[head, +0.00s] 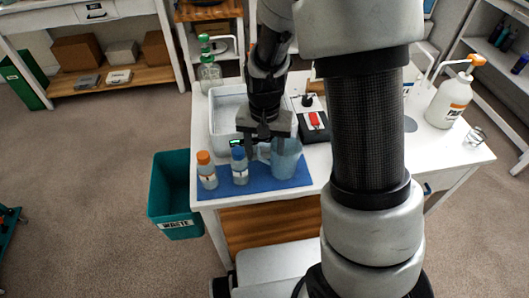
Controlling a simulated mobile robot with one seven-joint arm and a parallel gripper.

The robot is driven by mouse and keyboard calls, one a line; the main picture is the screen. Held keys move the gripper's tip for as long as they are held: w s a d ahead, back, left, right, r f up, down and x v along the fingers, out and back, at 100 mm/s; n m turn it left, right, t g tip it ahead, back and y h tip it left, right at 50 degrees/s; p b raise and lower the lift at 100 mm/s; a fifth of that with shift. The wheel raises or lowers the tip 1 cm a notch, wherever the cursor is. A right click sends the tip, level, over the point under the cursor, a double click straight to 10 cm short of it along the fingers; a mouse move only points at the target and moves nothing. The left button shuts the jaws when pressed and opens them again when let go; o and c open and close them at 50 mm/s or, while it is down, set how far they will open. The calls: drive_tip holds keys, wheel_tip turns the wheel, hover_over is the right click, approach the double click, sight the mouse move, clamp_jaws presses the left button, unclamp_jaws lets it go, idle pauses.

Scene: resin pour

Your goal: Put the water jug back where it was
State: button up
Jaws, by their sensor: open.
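A translucent blue jug (286,160), which looks like the water jug, stands upright on the blue mat (262,189) at the front left of the white table. My gripper (265,142) is open and points down just at the jug's upper left side, where a handle seems to be. The gripper and wrist partly hide the jug's top. I cannot tell whether the fingers touch it.
A blue-capped bottle (239,168) and an orange-capped bottle (207,172) stand left of the jug. Behind are a white tub (224,122) and a black device (313,122) with a red switch. A teal waste bin (176,190) stands on the floor left.

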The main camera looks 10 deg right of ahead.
wheel_tip(320, 180, up, 12)
drive_tip(key=shift+f+p, duration=0.15)
drive_tip(key=shift+p, duration=0.75)
drive_tip(key=s+d+r+n+t, duration=0.2)
drive_tip(key=s+r, duration=0.5)
drive_tip(key=s+d+r+n+t, duration=0.2)
drive_tip(key=s+d+r+t, duration=0.1)
drive_tip(key=s+r, duration=0.5)
drive_tip(key=shift+d+r+t, duration=0.25)
drive_tip(key=shift+t, duration=0.05)
drive_tip(key=shift+d, duration=0.1)
